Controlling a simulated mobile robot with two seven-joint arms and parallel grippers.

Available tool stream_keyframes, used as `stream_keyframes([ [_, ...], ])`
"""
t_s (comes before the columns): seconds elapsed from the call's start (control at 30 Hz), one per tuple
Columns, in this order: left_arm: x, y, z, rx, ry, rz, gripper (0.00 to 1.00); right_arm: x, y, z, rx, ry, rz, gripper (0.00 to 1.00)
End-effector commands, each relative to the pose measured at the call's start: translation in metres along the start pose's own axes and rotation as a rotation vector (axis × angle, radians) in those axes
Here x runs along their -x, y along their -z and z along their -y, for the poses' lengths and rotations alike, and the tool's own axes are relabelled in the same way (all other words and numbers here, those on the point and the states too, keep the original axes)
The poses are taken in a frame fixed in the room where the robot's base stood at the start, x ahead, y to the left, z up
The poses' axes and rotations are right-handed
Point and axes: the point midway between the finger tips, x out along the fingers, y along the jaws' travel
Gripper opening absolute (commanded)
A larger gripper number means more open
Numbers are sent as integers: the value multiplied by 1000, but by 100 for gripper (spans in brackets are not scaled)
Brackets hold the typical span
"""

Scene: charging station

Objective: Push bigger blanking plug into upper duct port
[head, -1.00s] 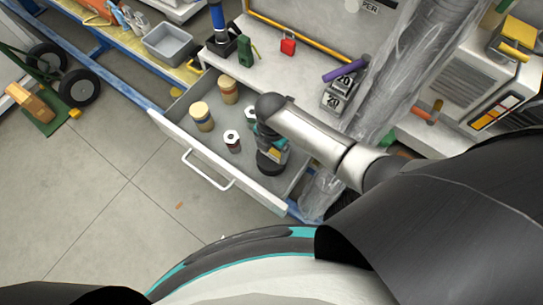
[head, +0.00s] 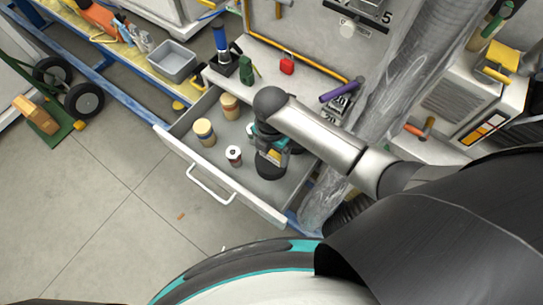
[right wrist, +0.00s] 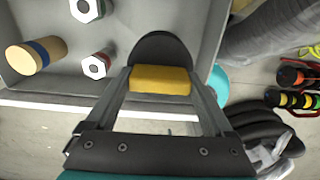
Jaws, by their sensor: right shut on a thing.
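My right gripper (head: 270,150) is above the open grey drawer (head: 190,175), pointing down. In the right wrist view the gripper (right wrist: 160,82) is shut on a yellow block-like grip with a dark round disc beyond it; this looks like a blanking plug (right wrist: 163,48). In the head view the plug's dark disc (head: 271,171) shows below the gripper. I cannot tell whether it touches the drawer floor. I cannot make out the upper duct port. My left gripper is not in view.
In the drawer are tan banded cylinders (head: 204,132) and white hex-topped pieces (head: 234,155). A plastic-wrapped column (head: 390,95) stands right of the drawer. A red padlock (head: 287,64) and a purple-handled tool (head: 340,90) lie on the bench behind. Open floor lies at front left.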

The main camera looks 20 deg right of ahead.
Motion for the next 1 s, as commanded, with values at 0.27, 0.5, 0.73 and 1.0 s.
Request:
stream_keyframes([
  [0.27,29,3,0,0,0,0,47,79,-1,-1,0,-4,1,0],
  [0.5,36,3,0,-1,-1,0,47,108,0,-1,-1,-1,0,0],
  [0.73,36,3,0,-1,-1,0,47,114,-2,-2,-21,-1,1,0],
  [1.0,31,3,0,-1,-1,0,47,141,-13,-17,-261,-6,5,0],
])
